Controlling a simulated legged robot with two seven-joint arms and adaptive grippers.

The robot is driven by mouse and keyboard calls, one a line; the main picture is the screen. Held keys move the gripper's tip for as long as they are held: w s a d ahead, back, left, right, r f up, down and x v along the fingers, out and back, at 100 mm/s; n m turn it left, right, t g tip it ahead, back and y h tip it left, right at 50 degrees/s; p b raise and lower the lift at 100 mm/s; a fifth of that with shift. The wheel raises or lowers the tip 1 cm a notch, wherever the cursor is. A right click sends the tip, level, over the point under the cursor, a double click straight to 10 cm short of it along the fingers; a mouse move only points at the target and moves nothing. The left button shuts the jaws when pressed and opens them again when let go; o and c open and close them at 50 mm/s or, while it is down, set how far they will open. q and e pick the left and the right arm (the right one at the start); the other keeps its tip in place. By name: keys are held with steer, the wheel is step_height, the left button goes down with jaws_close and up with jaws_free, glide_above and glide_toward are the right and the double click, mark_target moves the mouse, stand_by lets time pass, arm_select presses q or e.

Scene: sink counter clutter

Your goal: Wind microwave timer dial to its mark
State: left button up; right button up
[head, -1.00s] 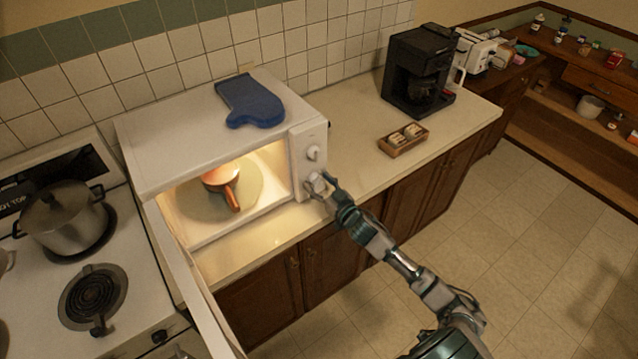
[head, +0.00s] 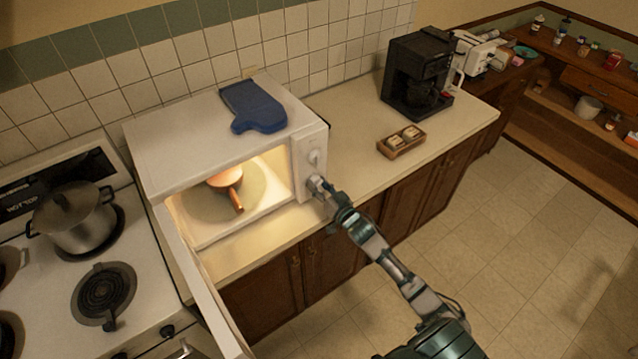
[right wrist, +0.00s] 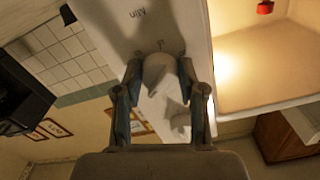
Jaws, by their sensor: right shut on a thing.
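The white microwave (head: 185,135) stands on the counter with its door (head: 208,305) swung open and its inside lit. Its control panel on the right side carries an upper knob (head: 314,157) and a lower dial, which my right gripper (head: 315,184) covers in the head view. In the right wrist view my right gripper (right wrist: 160,72) has one finger on each side of the pale dial (right wrist: 158,75) and is shut on it. The other knob (right wrist: 179,122) shows nearer the palm. The dial's mark cannot be made out. My left gripper is not in view.
A copper pan (head: 226,179) sits inside the microwave. A blue oven mitt (head: 254,106) lies on top. A coffee maker (head: 416,75) and a small wooden box (head: 401,142) stand to the right. The stove with a steel pot (head: 75,220) is at the left.

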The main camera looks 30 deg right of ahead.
steer(key=o, duration=1.1)
steer(key=shift+d, duration=0.1)
steer(key=shift+o, duration=0.2)
steer(key=s+d, duration=0.1)
steer(key=s, duration=1.1)
steer(key=shift+d+f, duration=0.1)
steer(key=shift+f, duration=0.05)
